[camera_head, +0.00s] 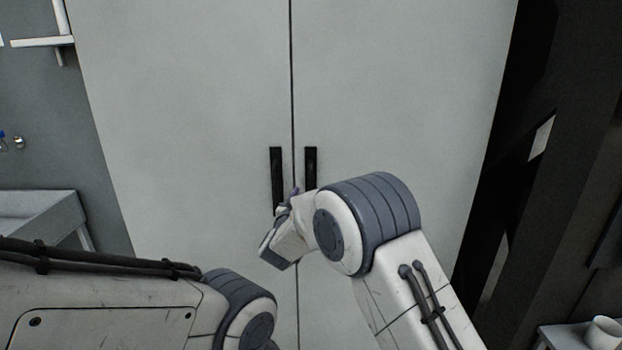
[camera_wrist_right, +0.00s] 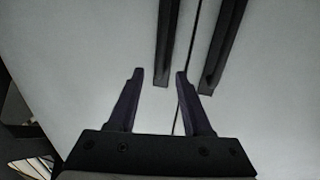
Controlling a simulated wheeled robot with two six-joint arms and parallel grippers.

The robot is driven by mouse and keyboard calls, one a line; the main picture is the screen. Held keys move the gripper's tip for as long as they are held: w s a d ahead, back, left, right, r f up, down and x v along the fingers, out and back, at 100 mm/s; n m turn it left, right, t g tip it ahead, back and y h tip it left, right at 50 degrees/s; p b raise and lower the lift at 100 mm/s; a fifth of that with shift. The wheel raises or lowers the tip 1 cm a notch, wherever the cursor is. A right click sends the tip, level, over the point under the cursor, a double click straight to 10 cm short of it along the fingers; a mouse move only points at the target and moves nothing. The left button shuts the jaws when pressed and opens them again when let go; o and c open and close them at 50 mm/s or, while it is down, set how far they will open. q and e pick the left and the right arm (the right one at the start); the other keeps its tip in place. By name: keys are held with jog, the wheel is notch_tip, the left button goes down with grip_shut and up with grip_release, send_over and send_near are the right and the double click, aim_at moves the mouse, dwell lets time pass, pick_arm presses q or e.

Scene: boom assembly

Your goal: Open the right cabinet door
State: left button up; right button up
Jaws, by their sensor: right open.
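The right cabinet door (camera_head: 410,90) is a tall grey panel, shut flush against the left door (camera_head: 190,100) along a thin dark seam. The right door's black vertical handle (camera_head: 310,166) stands just right of the seam. The left door's matching handle (camera_head: 276,172) is just left of it. My right gripper (camera_head: 290,198) is near the lower ends of the handles and hides part of that area. In the right wrist view, its two fingers (camera_wrist_right: 160,76) are apart and empty. One handle end lies ahead between them; the other handle is to the right. My left gripper is out of view.
A light-grey table (camera_head: 40,205) stands at the left, with a white wall bracket (camera_head: 45,42) above. Dark beams (camera_head: 560,150) rise right of the cabinet. A white cup (camera_head: 603,332) stands at the lower right. My left arm fills the lower left.

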aim_at(311, 180)
jog(key=w+p, duration=0.1)
jog(key=w, duration=0.2)
jog(key=w+d+p, duration=0.1)
jog(key=w, duration=0.2)
jog(key=w+d+p, duration=0.1)
jog(key=w, duration=0.2)
jog(key=shift+w, duration=0.4)
jog(key=shift+c, duration=0.3)
grip_shut()
dwell(0.7)
